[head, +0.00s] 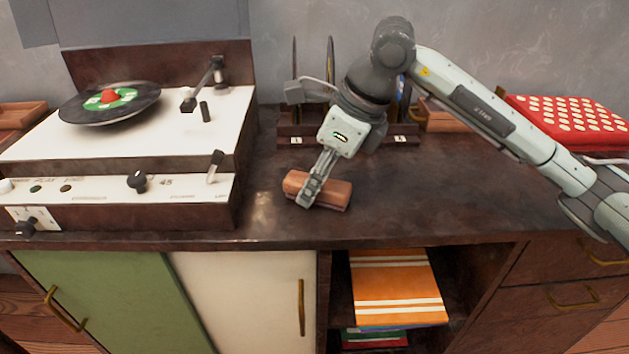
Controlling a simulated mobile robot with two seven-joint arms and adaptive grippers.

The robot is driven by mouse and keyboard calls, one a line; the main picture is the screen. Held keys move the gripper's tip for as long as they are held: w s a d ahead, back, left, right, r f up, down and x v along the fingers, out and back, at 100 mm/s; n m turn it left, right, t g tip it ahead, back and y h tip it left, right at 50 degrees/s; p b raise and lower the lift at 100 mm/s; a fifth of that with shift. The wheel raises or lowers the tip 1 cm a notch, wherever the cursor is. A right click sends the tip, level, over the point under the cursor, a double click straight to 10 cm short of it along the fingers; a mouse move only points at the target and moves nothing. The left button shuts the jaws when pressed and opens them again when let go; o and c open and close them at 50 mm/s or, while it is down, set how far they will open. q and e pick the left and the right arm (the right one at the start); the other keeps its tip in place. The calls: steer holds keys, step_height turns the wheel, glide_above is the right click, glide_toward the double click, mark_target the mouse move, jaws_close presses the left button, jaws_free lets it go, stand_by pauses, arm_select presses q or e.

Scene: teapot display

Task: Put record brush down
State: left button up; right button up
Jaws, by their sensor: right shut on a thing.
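The record brush (331,193) is a reddish-brown wooden block. It is at the dark cabinet top (262,225), right of the record player and near the front edge. My right gripper (309,198) points down and is shut on the brush, with a finger across its front side. The brush looks level and very low over the top; I cannot tell whether its underside touches. My left gripper is not in view.
A white record player (215,125) with a black record (110,103) stands at the left. A record rack (290,130) stands behind my gripper. A red dotted box (570,118) is at the right. The top right of the brush is clear.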

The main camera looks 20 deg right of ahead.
steer(key=o, duration=1)
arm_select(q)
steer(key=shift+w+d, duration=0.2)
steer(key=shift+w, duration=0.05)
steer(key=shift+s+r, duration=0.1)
arm_select(e)
steer(key=shift+r, duration=0.15)
steer(key=v, duration=0.3)
steer(key=shift+d+r, duration=0.1)
steer(key=shift+r, duration=0.15)
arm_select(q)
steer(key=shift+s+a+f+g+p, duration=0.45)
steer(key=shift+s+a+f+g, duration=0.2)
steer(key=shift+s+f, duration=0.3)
arm_select(e)
steer(key=v, duration=0.8)
steer(key=shift+r, duration=0.2)
